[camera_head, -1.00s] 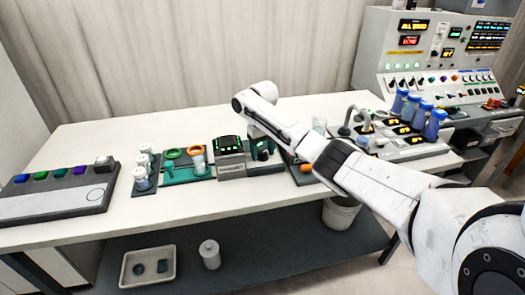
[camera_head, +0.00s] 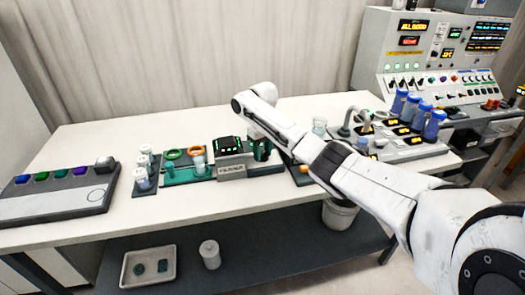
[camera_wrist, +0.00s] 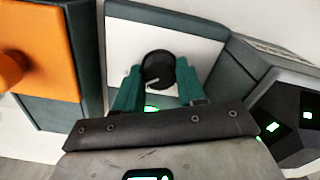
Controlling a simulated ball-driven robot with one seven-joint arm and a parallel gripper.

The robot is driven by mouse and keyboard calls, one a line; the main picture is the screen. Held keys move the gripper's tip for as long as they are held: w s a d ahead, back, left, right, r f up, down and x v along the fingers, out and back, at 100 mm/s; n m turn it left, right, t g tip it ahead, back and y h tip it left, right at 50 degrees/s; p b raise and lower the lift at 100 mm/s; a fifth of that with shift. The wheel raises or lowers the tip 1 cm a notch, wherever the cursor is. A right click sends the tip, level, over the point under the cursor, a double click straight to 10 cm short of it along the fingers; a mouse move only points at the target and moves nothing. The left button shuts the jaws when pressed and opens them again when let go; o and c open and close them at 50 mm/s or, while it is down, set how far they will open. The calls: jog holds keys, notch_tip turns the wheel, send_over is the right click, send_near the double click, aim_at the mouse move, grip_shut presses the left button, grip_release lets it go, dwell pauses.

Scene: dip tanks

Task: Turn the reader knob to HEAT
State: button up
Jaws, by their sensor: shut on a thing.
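The reader (camera_head: 230,158) is a dark grey box with green lit marks on top, standing at the front middle of the bench. Its round black knob (camera_wrist: 158,66) sits on a pale panel in the wrist view, with a white pointer mark toward the lower left. My gripper (camera_wrist: 158,84) has its two teal fingers shut on the knob, one on each side. In the head view my gripper (camera_head: 262,150) is just right of the reader's display and hides the knob. I cannot read a HEAT label; a green light shows partly between the fingers.
An orange block (camera_wrist: 40,45) stands close beside the panel in the wrist view. Left of the reader are a teal tray (camera_head: 187,176), white-capped vials (camera_head: 145,165) and a block with coloured buttons (camera_head: 60,192). Blue bottles (camera_head: 434,125) stand at the right.

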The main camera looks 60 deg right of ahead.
aim_at(263, 153)
jog(key=n+p, duration=0.1)
jog(key=n, duration=0.9)
jog(key=shift+p, duration=0.3)
jog(key=shift+n, duration=0.3)
jog(key=o, duration=1.1)
jog(key=shift+c, duration=0.2)
notch_tip(263, 153, up, 11)
jog(key=shift+b, duration=0.4)
jog(key=shift+f, duration=0.1)
